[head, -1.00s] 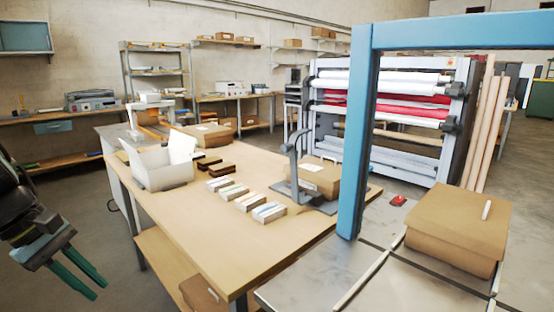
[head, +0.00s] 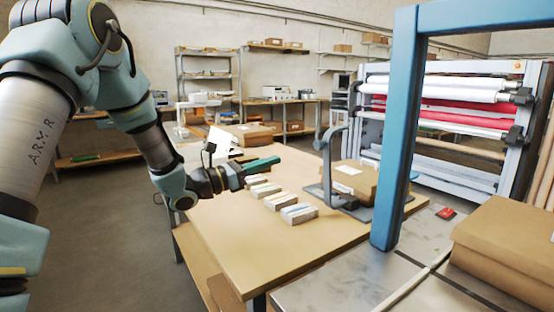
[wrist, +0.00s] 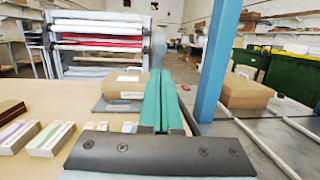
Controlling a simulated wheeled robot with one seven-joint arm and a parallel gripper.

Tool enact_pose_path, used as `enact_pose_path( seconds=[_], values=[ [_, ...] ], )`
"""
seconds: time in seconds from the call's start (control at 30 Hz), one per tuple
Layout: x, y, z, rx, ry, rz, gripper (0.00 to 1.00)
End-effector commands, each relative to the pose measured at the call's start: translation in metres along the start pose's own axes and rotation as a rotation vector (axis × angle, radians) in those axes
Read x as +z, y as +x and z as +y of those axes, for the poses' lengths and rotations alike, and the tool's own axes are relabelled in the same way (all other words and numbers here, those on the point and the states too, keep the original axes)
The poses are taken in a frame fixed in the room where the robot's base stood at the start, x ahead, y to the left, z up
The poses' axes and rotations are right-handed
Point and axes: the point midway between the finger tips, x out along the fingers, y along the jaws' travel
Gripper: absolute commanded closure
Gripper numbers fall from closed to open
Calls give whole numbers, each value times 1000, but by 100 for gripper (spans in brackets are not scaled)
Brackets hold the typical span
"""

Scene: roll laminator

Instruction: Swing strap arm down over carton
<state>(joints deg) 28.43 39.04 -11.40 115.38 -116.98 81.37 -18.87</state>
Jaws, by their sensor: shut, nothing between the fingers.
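The strap arm (head: 325,165) is a grey curved upright with a hooked top, standing raised at the left side of a grey base plate (head: 357,212) on the wooden table. A brown carton (head: 358,184) with a white label sits on that plate, right of the arm. My gripper (head: 278,159) has long green fingers, shut and empty. It is above the table, left of the strap arm and apart from it in the head view.
Several small boxes (head: 298,214) lie in a row on the table (head: 235,250) below my gripper. A blue post (head: 397,140) stands right of the carton, by a metal conveyor with a larger carton (head: 510,245). The roll laminator (head: 440,100) is behind.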

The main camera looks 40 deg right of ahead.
Motion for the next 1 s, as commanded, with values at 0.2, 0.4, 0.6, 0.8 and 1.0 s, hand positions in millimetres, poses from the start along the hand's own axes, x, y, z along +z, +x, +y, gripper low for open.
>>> enact_pose_path(
  seconds=[0.2,0.4,0.6,0.8,1.0],
  values=[
    [4,48,-2,-4,-1,2,100],
    [4,86,-2,-4,0,3,100],
    [1,109,-1,-2,0,4,100],
    [-1,116,-1,-1,1,4,100],
    [-1,116,-1,-1,1,4,100]
  ],
)
